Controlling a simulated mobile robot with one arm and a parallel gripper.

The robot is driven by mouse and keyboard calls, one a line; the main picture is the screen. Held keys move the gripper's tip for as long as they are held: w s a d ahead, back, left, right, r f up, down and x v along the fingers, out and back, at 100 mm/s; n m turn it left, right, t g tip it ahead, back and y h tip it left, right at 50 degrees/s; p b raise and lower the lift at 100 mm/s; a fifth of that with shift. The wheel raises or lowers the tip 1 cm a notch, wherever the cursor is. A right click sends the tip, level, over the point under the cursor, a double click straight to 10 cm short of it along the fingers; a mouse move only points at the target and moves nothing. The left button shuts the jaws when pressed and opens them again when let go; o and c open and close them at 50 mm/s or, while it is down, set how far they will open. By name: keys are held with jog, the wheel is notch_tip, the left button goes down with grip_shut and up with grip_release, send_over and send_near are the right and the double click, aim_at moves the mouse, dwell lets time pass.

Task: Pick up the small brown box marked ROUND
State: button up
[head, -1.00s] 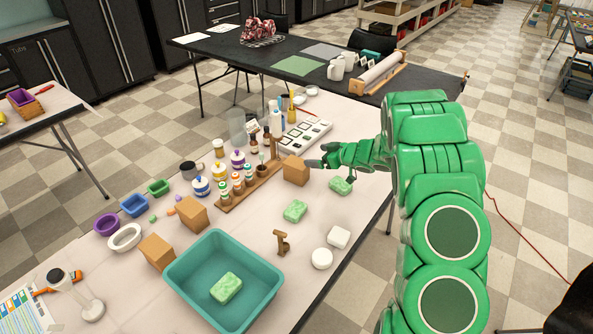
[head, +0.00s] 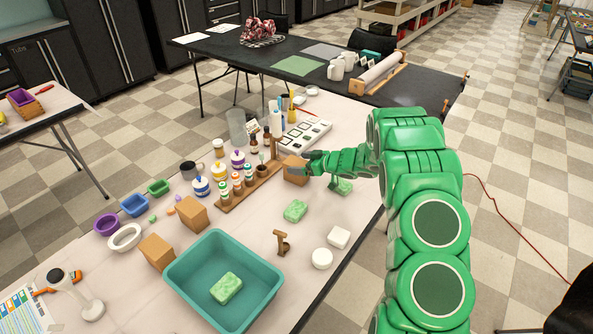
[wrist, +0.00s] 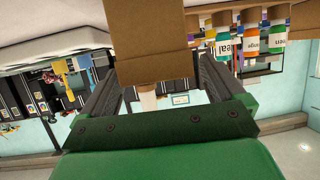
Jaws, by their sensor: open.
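A small brown box (head: 293,166) stands at the right end of the wooden bottle rack, and no marking on it is readable. My gripper (head: 301,169) is at its right side, with a grey finger overlapping its front face. In the wrist view the brown box (wrist: 150,42) fills the top middle, between the tips of the open fingers of my gripper (wrist: 155,78). Whether either finger touches it cannot be told. Two similar brown boxes, one by the rack (head: 192,214) and one by the tub (head: 157,252), stand toward the front left.
The wooden rack (head: 235,202) with dropper bottles is left of the box, and a white tray (head: 308,133) is behind it. Green soap (head: 342,187) lies under my arm, and more soap (head: 295,211) lies in front. A teal tub (head: 188,284) stands at the front.

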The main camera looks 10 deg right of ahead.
jog(key=shift+x, duration=1.15)
jog(key=c, duration=1.1)
